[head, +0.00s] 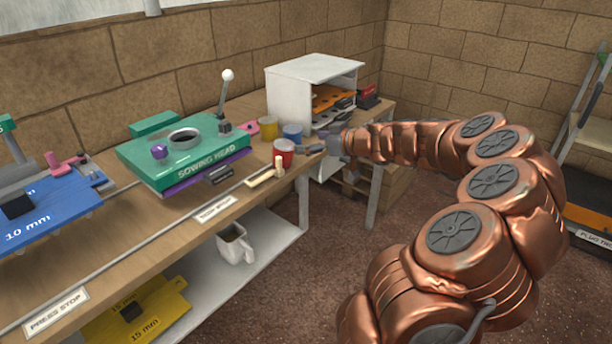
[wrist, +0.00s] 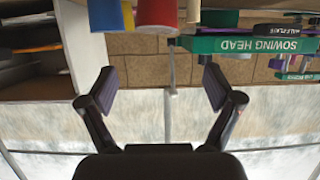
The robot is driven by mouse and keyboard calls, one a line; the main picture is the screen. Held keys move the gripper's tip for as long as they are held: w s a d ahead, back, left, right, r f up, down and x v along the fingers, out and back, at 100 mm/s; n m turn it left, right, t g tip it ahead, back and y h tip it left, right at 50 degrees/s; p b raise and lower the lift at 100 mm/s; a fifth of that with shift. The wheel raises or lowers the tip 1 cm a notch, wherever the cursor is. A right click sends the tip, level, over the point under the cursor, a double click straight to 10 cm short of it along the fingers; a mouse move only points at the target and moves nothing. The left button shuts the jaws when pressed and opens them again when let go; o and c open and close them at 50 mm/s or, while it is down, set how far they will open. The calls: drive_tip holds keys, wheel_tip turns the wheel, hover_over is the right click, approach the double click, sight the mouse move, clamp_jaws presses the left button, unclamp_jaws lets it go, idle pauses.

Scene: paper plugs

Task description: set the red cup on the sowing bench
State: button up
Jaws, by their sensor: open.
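The red cup (head: 284,153) stands upright on the wooden bench (head: 262,160), beside the green sowing head (head: 185,150). My gripper (head: 318,148) is just right of the red cup in the head view. In the wrist view my gripper (wrist: 160,88) is open with nothing between its fingers. The red cup lies beyond the fingertips. I cannot tell the exact gap.
The blue cup (head: 292,133) and yellow cup (head: 267,127) stand close behind the red cup. A white open-fronted box (head: 293,97) stands at the bench's far end. A pale wooden piece (head: 266,178) lies near the front edge. A white mug (head: 235,245) is on the lower shelf.

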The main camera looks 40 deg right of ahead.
drive_tip(key=a+r+n+g+y, duration=0.1)
drive_tip(key=a+n+g+y, duration=0.2)
drive_tip(key=a, duration=1.4)
drive_tip(key=s+a+f+g+y, duration=0.1)
drive_tip(key=s+a+f+g, duration=0.15)
drive_tip(key=s+a, duration=0.45)
drive_tip(key=s+a+f+g, duration=0.1)
drive_tip(key=s+a+g, duration=0.3)
drive_tip(key=a, duration=0.5)
drive_tip(key=s+a+f+g+h, duration=0.1)
drive_tip(key=s+a+f+g, duration=0.25)
drive_tip(key=s, duration=0.55)
drive_tip(key=s+d+f+m+g+h, duration=0.1)
drive_tip(key=s+d+m+h, duration=0.1)
drive_tip(key=s, duration=0.7)
drive_tip(key=s+d+f+m+g+h, duration=0.2)
drive_tip(key=s+d+m+h, duration=0.1)
drive_tip(key=s, duration=0.6)
drive_tip(key=shift+s+d+f+m+g+h, duration=0.15)
drive_tip(key=shift+d+f+m+g+h, duration=0.15)
drive_tip(key=shift+h, duration=0.3)
